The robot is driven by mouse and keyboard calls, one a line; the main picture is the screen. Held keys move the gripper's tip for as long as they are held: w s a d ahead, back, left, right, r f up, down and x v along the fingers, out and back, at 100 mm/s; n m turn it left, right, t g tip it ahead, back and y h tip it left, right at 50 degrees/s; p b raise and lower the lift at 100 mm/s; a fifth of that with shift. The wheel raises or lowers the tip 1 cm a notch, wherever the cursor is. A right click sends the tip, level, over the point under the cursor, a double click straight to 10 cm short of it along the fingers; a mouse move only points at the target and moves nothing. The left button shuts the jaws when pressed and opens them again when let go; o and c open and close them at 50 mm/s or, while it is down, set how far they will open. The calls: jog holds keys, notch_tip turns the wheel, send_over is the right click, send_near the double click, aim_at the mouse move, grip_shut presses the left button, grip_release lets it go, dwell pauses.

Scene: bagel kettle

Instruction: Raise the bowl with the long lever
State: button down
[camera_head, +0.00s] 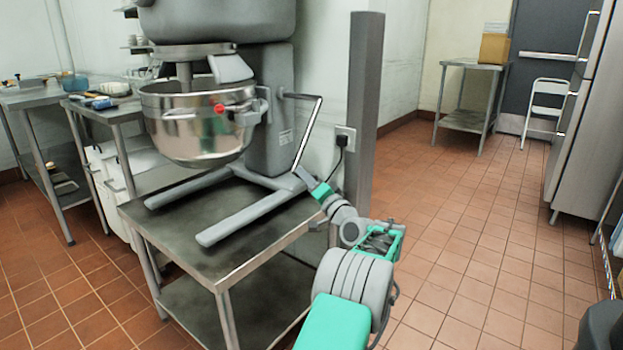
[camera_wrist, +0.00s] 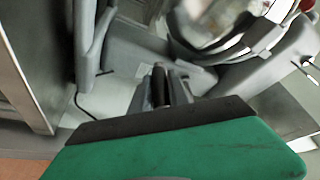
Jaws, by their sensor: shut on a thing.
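The steel mixer bowl (camera_head: 200,125) hangs in its cradle under the mixer head, above the steel table. It also shows at the top of the wrist view (camera_wrist: 208,22). The long lever (camera_head: 308,132) sticks out from the right of the mixer column and bends down, its lower end near the table's height. My gripper (camera_head: 302,175) is at that lower end and is shut on the lever. In the wrist view its fingers (camera_wrist: 160,88) are close together, and the grip itself is partly hidden.
The mixer's grey base legs (camera_head: 250,215) rest on the steel table (camera_head: 190,240). A grey post (camera_head: 363,110) stands just right of the lever, with a wall outlet and plug (camera_head: 343,142) beside it.

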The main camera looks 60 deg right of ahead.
jog(key=shift+s+d+r, duration=0.1)
jog(key=shift+s+d, duration=0.1)
jog(key=shift+d, duration=0.05)
jog(key=c, duration=1.7)
grip_release()
jog(key=shift+o, duration=0.8)
jog(key=shift+s+d, duration=0.1)
jog(key=shift+d, duration=0.05)
jog(key=shift+o, duration=1.3)
jog(key=shift+w, duration=0.2)
jog(key=shift+a, duration=0.2)
jog(key=p+v, duration=0.1)
jog(key=v, duration=0.6)
jog(key=shift+s+a+p, duration=0.15)
jog(key=shift+s+p, duration=0.2)
jog(key=shift+p, duration=0.05)
